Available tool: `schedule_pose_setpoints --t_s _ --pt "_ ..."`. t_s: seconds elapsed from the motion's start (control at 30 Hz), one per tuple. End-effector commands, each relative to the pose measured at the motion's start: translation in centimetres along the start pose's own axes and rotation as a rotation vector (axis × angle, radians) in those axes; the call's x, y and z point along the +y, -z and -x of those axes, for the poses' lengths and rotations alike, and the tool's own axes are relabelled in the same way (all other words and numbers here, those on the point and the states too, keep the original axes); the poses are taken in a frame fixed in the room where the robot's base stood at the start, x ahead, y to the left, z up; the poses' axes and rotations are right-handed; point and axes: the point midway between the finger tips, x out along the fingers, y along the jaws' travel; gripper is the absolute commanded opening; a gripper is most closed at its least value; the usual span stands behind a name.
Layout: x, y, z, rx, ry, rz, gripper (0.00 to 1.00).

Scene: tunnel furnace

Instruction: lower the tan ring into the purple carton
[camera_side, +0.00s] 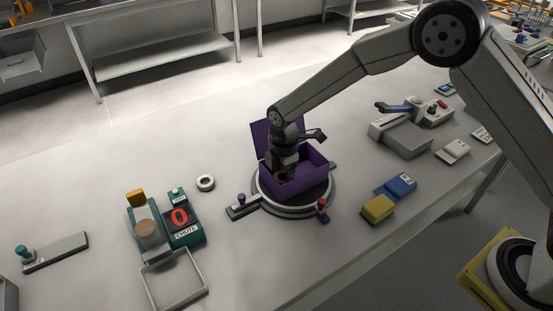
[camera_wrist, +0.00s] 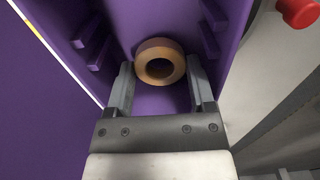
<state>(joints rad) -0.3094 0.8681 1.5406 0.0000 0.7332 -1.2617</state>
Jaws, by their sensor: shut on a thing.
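The purple carton (camera_side: 308,184) stands on a round turntable (camera_side: 276,210) with its lid raised at the back. In the wrist view its purple inner wall (camera_wrist: 230,15) surrounds the jaws. My gripper (camera_side: 283,171) points down into the carton's opening. In the wrist view my gripper (camera_wrist: 160,64) has one finger on each side of the tan ring (camera_wrist: 160,46) and is shut on it. The ring is inside the carton's walls, near the purple floor; whether it touches the floor is unclear. The side view mostly hides the ring behind the carton wall and gripper.
Purple (camera_side: 241,199) and red (camera_side: 321,204) knobs stand beside the turntable. A white ring (camera_side: 205,183) lies left of it, near a teal chute unit (camera_side: 187,236) and a shallow tray (camera_side: 151,281). Yellow (camera_side: 377,208) and blue (camera_side: 401,185) blocks lie to the right.

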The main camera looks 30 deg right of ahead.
Motion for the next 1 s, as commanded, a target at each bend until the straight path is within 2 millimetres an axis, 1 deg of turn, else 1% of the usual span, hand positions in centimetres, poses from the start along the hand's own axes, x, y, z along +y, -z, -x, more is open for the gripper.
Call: schedule_pose_setpoints --t_s 0.93,0.97,1.0 --pt "0.02 0.01 -0.55 0.0 -0.001 0.0 0.36" --pt "0.02 0.01 -0.55 0.0 -0.001 0.0 0.73" --pt "0.02 0.01 -0.55 0.0 -0.001 0.0 0.85"
